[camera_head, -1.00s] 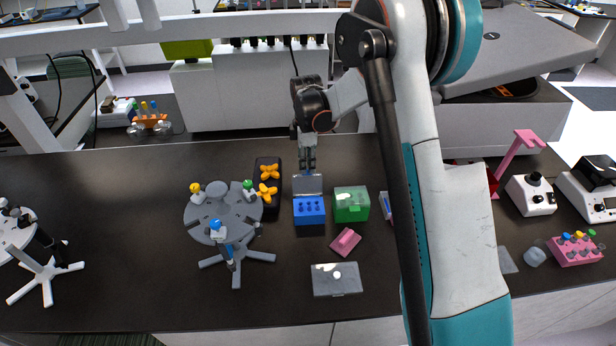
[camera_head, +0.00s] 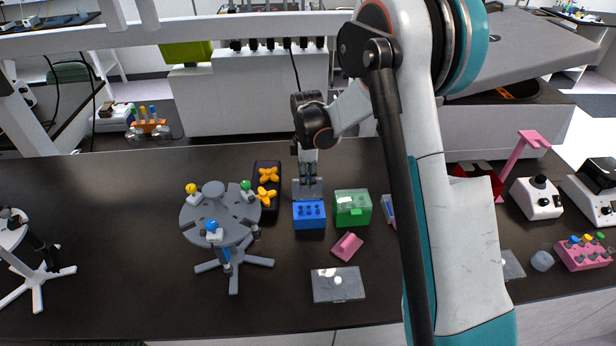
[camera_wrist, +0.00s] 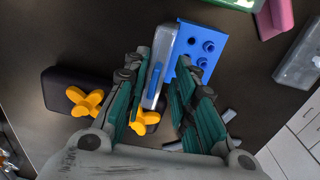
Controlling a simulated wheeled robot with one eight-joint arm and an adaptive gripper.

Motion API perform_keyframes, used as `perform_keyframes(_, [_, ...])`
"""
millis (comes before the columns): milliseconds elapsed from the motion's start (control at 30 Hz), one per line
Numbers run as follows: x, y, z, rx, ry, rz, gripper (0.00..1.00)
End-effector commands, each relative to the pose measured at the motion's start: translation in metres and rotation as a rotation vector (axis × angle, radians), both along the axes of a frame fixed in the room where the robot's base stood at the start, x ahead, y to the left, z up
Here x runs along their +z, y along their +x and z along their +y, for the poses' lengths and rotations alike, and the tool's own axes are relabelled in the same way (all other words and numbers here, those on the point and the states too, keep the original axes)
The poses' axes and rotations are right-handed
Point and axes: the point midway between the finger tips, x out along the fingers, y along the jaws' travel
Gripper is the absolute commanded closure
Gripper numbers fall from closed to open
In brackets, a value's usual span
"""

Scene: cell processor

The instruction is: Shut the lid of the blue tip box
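The blue tip box (camera_head: 309,216) stands on the dark bench, left of the green box. Its clear greyish lid (camera_head: 301,190) is raised at the back edge, so the blue top with several holes is uncovered. The box also shows in the wrist view (camera_wrist: 222,50), with the lid (camera_wrist: 163,50) seen nearly edge-on beside it. My gripper (camera_head: 310,182) is behind and above the lid, pointing down. In the wrist view my gripper (camera_wrist: 163,72) has its fingers apart, with the lid showing between them. Whether a finger touches the lid I cannot tell.
A green box (camera_head: 352,210) stands close on the right. A black tray with orange pieces (camera_head: 266,172) and a grey tube rotor (camera_head: 219,222) are on the left. A pink block (camera_head: 346,246) and a clear case (camera_head: 338,286) lie in front.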

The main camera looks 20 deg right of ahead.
Motion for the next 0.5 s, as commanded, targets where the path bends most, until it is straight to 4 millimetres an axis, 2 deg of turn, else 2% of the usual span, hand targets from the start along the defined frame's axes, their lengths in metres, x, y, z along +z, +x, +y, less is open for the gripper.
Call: perform_keyframes(500, [-0.002,-0.037,0.008,0.001,0.0,0.0,0.75])
